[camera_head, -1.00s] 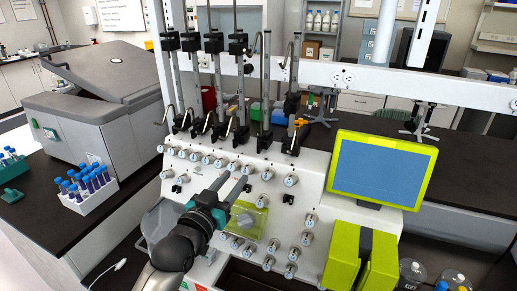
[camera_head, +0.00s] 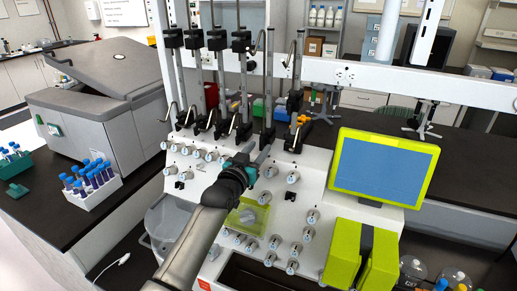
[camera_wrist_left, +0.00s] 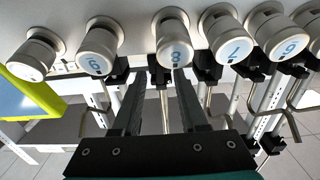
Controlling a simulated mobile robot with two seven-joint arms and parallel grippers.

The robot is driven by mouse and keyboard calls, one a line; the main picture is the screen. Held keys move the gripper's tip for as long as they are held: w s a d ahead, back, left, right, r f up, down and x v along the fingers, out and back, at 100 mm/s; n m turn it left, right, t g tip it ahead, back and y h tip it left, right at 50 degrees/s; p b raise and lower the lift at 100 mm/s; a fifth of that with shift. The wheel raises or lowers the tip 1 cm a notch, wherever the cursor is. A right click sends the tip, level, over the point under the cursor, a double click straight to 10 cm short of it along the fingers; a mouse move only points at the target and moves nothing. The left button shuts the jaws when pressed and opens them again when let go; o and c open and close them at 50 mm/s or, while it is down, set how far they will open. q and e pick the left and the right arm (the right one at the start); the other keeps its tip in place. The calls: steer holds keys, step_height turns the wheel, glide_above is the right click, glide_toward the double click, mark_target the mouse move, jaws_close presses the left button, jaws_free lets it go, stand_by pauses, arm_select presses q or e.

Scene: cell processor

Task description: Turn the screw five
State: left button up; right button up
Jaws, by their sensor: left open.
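A row of white numbered knobs (camera_head: 197,153) runs across the upper white panel of the cell processor (camera_head: 310,170). My left gripper (camera_head: 257,153) is open and empty over the right part of this row, hiding some knobs. In the left wrist view, its two dark fingers (camera_wrist_left: 160,78) point up toward a knob that seems marked 8 (camera_wrist_left: 174,50), with nothing between them. Neighbouring knobs seem marked 7 (camera_wrist_left: 238,48) and 6 (camera_wrist_left: 290,46). I cannot make out which knob is screw five. My right gripper is not in view.
Tall black-and-metal syringe holders (camera_head: 217,40) stand behind the knob row. A yellow-green framed screen (camera_head: 385,173) is to the right. A clear yellow-green block (camera_head: 250,218) and more knobs (camera_head: 278,240) lie below the gripper. A tube rack (camera_head: 93,196) stands at left.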

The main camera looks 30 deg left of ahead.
arm_select(q)
steer(key=shift+w, duration=0.35)
jaws_close()
stand_by(0.5)
